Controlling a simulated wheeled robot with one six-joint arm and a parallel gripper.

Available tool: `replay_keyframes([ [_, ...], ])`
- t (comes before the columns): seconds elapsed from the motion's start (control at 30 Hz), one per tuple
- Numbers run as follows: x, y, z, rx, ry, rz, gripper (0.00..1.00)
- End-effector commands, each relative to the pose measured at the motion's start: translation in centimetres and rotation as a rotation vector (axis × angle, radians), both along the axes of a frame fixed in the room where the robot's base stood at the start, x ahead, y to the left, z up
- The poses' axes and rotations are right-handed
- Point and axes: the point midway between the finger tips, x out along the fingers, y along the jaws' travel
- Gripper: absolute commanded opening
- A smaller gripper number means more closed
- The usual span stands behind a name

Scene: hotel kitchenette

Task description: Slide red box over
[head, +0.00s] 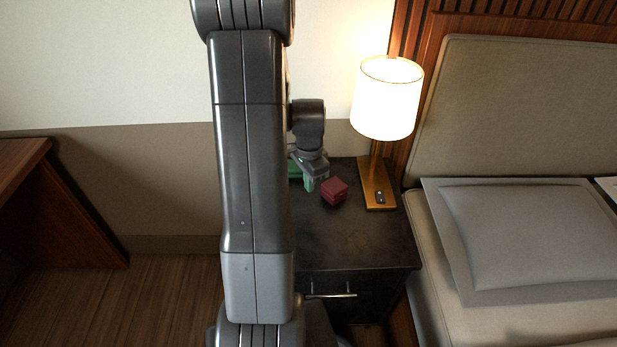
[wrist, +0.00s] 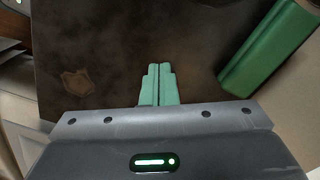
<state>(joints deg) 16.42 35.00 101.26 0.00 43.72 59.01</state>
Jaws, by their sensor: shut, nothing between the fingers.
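The red box (head: 334,191) sits on the dark nightstand (head: 350,241), just right of my gripper (head: 309,186) in the head view. I cannot tell whether the fingers touch it. The red box does not show in the wrist view. My gripper's green fingers (wrist: 158,82) are pressed together in the wrist view, with nothing between them, pointing over the dark top.
A green box (wrist: 268,48) lies right of my fingers in the wrist view; in the head view my arm partly hides it (head: 294,170). A lit lamp (head: 385,110) stands behind right of the red box. The nightstand's front is clear. A bed (head: 520,235) is at right.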

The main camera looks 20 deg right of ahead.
Motion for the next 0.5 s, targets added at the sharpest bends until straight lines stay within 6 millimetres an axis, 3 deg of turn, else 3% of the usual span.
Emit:
replay_keyframes([
  [0.03,-0.1,0.0,-1.5,0.002,0.006,0.001,0.0],
  [0.27,-0.1,0.1,-6.4,0.001,0.004,0.002,0.0],
  [0.5,0.8,-3.1,-6.1,0.0,-0.001,0.0,0.0],
])
